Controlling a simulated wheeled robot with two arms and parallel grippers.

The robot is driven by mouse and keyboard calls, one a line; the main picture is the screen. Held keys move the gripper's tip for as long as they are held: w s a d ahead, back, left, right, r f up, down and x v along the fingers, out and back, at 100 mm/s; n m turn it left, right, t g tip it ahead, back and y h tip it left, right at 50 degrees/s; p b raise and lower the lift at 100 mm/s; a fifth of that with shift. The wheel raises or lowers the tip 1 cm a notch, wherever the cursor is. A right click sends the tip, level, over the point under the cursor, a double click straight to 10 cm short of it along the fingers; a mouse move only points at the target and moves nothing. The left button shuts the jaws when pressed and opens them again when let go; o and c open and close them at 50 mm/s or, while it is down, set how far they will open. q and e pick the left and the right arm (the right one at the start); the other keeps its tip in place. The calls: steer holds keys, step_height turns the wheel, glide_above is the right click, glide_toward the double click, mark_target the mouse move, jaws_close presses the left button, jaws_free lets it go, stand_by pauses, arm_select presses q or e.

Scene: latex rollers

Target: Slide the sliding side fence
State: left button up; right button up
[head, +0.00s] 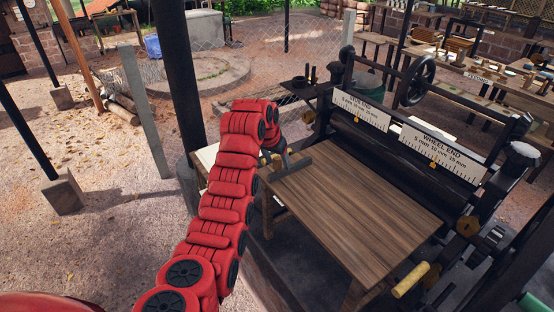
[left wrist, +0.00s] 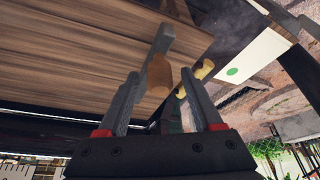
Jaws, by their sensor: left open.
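The sliding side fence looks to be the grey bar (head: 290,168) at the left edge of the wooden feed table (head: 350,200). In the left wrist view the grey bar (left wrist: 164,40) lies along the table's edge and carries a wooden handle (left wrist: 159,76). My left gripper (head: 274,158) is at the bar's end, beside the table. In the left wrist view its open fingers (left wrist: 160,80) point at the handle, which appears between the fingertips. I cannot tell whether they touch it. My right gripper is not in view.
The roller machine (head: 400,140) stands behind the table, with a handwheel (head: 416,80) and two white scale plates. A yellow handle (head: 410,280) sticks out at the table's near right corner. A dark post (head: 178,70) stands close left of my arm.

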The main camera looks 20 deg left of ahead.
arm_select(q)
steer(key=shift+c, duration=0.2)
jaws_close()
steer(key=shift+w, duration=0.1)
stand_by(1.1)
